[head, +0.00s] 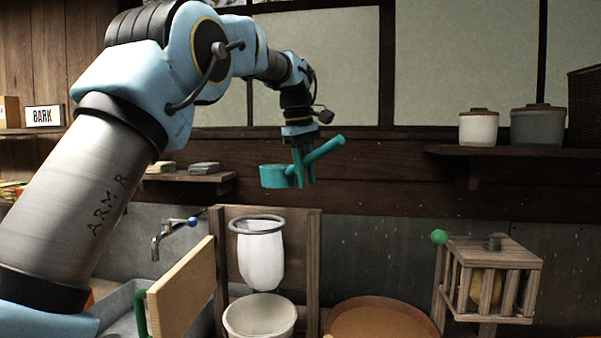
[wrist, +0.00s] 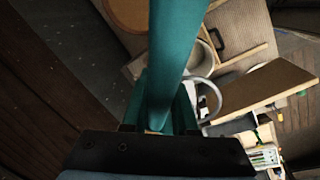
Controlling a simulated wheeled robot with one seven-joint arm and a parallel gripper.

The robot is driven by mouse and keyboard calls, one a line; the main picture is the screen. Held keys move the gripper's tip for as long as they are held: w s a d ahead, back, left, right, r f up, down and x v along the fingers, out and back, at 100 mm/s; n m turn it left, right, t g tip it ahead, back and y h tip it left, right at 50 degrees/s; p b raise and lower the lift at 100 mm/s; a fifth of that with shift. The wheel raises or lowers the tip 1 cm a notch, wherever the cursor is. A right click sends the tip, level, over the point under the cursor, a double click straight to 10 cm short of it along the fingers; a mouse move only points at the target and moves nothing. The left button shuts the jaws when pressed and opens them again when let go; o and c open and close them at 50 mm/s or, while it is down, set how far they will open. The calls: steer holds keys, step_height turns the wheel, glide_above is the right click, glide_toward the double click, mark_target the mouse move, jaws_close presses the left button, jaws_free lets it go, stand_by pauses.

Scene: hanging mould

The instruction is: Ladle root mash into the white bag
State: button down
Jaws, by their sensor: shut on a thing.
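My gripper (head: 303,172) is shut on the handle of a teal ladle (head: 277,176) and holds it in the air, above and slightly right of the white bag. The ladle's cup points left and looks about level; its inside is hidden. The handle slants up to the right. In the wrist view the ladle (wrist: 178,50) runs up from my gripper (wrist: 158,125). The white bag (head: 262,262) hangs open from a grey ring (head: 257,225) over a pale bowl (head: 260,316). I cannot make out the root mash for certain.
A round wooden tub (head: 380,320) with a brown surface stands right of the bag. A slatted wooden cage with a green-knobbed handle (head: 490,280) is further right. A wooden board (head: 181,290) and a tap (head: 172,238) are left. Shelves line the wall behind.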

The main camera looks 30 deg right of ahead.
step_height(320, 180, down, 3)
steer(key=h+b, duration=0.5)
steer(key=h, duration=0.1)
steer(key=shift+a+r+t, duration=0.1)
steer(key=shift+t, duration=0.2)
steer(key=h+b, duration=0.1)
steer(key=b, duration=0.3)
steer(key=h+b, duration=0.1)
steer(key=b, duration=0.3)
steer(key=shift+s+a+r, duration=0.1)
steer(key=shift+a+r, duration=0.1)
steer(key=shift+r, duration=0.05)
steer(key=h+b, duration=0.2)
steer(key=b, duration=0.5)
steer(key=a+h+b, duration=0.1)
steer(key=h+b, duration=0.1)
steer(key=b, duration=0.5)
steer(key=shift+a, duration=0.15)
steer(key=h+b, duration=0.1)
steer(key=b, duration=0.3)
steer(key=a+h+b, duration=0.1)
steer(key=b, duration=0.3)
steer(key=h+b, duration=0.1)
steer(key=b, duration=0.3)
steer(key=shift+s+a+f+t+h, duration=0.1)
steer(key=shift+a+f+t+h, duration=0.05)
steer(key=shift+f+t+h, duration=0.2)
